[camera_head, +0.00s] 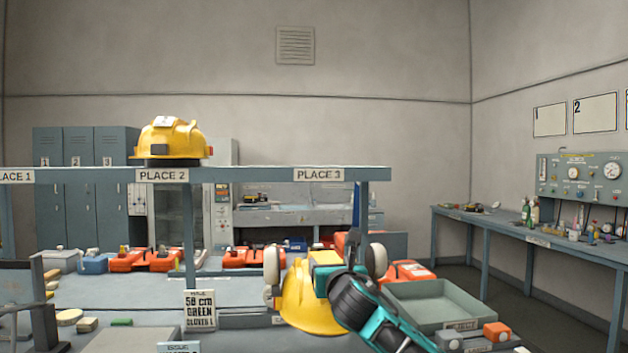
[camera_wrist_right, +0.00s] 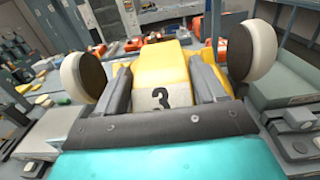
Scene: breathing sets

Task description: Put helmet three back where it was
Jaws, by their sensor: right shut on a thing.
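My right gripper (camera_head: 326,262) is shut on a yellow helmet (camera_head: 303,300), holding its raised top ridge. The right wrist view shows the gripper (camera_wrist_right: 165,78) with one finger on each side of the yellow helmet (camera_wrist_right: 163,62), which bears a black 3. Round white pads with dark faces show at both sides. The helmet is below and in front of the rack shelf (camera_head: 262,174). The label PLACE 3 (camera_head: 319,174) is on the shelf's right part, and no helmet stands above it. Another yellow helmet (camera_head: 170,138) rests above PLACE 2 (camera_head: 163,176). My left gripper is not in view.
A grey-green tray (camera_head: 445,305) stands right of the held helmet. Orange cases (camera_head: 160,260) line the back of the bench. A sign (camera_head: 200,310) stands left of the helmet. A rack post (camera_head: 188,225) rises under PLACE 2. The space above the shelf's right part is clear.

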